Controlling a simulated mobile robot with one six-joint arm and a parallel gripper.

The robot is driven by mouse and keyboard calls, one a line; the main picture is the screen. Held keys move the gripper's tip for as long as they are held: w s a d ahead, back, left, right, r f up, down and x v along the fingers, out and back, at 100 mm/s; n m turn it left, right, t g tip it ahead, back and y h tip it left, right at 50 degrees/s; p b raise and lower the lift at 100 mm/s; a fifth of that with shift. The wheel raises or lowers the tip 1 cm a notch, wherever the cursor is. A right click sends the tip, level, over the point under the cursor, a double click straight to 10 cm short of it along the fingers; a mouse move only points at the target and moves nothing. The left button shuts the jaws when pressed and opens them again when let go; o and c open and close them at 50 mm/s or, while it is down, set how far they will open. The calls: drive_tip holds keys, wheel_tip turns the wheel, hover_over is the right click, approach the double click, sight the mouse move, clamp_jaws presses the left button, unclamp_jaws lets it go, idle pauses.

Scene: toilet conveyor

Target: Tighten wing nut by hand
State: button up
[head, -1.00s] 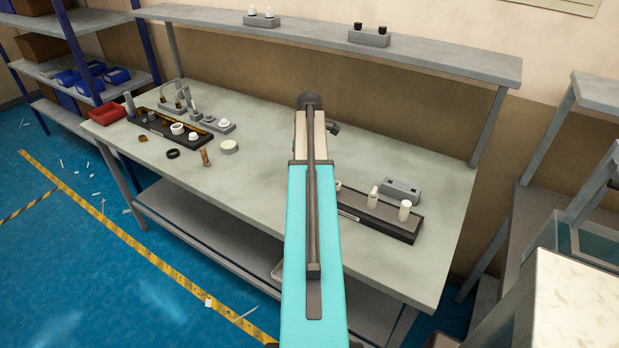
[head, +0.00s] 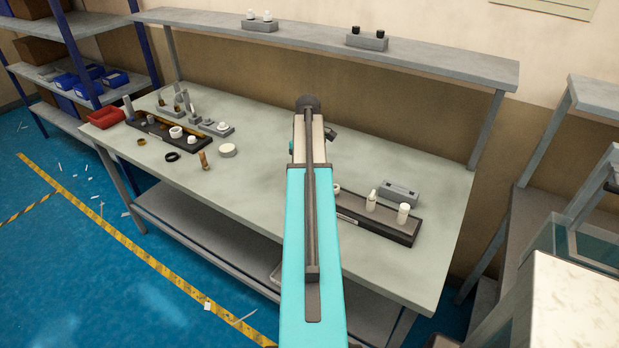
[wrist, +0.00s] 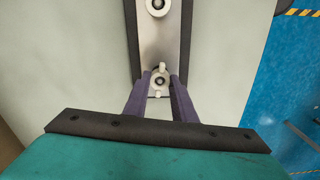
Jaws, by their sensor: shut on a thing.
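In the wrist view, my gripper (wrist: 160,82) has its two purple fingers closed in on a small pale wing nut (wrist: 160,70). The wing nut sits on a pale round washer-like base on a light metal strip (wrist: 153,38) with dark edges. A second pale round fitting (wrist: 157,5) is on the same strip, farther up the picture. In the head view, my own arm hides my gripper and the wing nut.
In the head view, a dark tray (head: 372,226) with white bottles lies on the right of the workbench (head: 250,185). Another dark tray (head: 160,134), loose rings and a red bin (head: 107,117) are at the left. A shelf (head: 330,44) runs above the back.

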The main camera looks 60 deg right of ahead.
drive_tip(key=shift+m, duration=1.4)
drive_tip(key=shift+p, duration=0.3)
drive_tip(key=shift+m, duration=0.7)
drive_tip(key=shift+m+p, duration=0.45)
drive_tip(key=shift+m, duration=1.25)
drive_tip(key=shift+m, duration=0.6)
drive_tip(key=shift+m+p, duration=0.45)
drive_tip(key=shift+m, duration=1.35)
drive_tip(key=shift+m+p, duration=0.35)
drive_tip(key=shift+m, duration=1.95)
